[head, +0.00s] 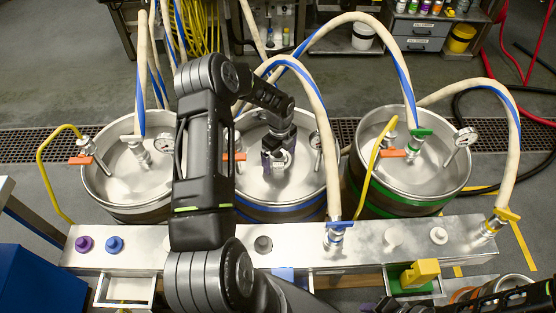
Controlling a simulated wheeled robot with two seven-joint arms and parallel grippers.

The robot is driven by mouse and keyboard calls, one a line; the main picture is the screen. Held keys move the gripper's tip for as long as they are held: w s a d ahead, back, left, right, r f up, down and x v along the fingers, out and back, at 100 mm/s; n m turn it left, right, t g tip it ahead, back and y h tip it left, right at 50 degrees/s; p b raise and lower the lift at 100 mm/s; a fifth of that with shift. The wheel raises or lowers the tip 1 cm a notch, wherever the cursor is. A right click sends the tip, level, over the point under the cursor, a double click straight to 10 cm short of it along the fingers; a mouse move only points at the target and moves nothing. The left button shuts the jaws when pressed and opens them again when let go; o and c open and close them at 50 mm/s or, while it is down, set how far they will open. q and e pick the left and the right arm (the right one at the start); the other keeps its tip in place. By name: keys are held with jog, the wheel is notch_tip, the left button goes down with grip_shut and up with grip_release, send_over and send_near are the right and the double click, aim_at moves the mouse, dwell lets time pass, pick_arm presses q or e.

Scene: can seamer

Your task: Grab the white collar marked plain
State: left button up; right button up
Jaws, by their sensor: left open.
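Two pale, whitish round fittings stand on the metal bench top (340,255) right of centre: one (392,236) near the green valve drawer, the other (438,235) further right. No marking is readable on either, so I cannot tell which is the plain collar. A purple collar (84,244) and a blue collar (114,244) stand at the bench's left end. My left gripper (278,163) is open and points down over the middle keg, well behind the pale fittings. My right arm shows at the lower right; its gripper (380,305) is partly cut off by the frame edge.
Three steel kegs stand behind the bench: left (115,185), middle (300,185) and right (440,185). Thick hoses (322,105) arch over them. A yellow block (420,272) sits in front.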

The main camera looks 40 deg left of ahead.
pick_arm(q)
jog(key=shift+c, duration=0.2)
jog(key=c, duration=1.3)
jog(key=shift+r, duration=0.1)
notch_tip(320, 180, up, 10)
jog(key=shift+f+b, duration=0.1)
jog(key=shift+b, duration=0.65)
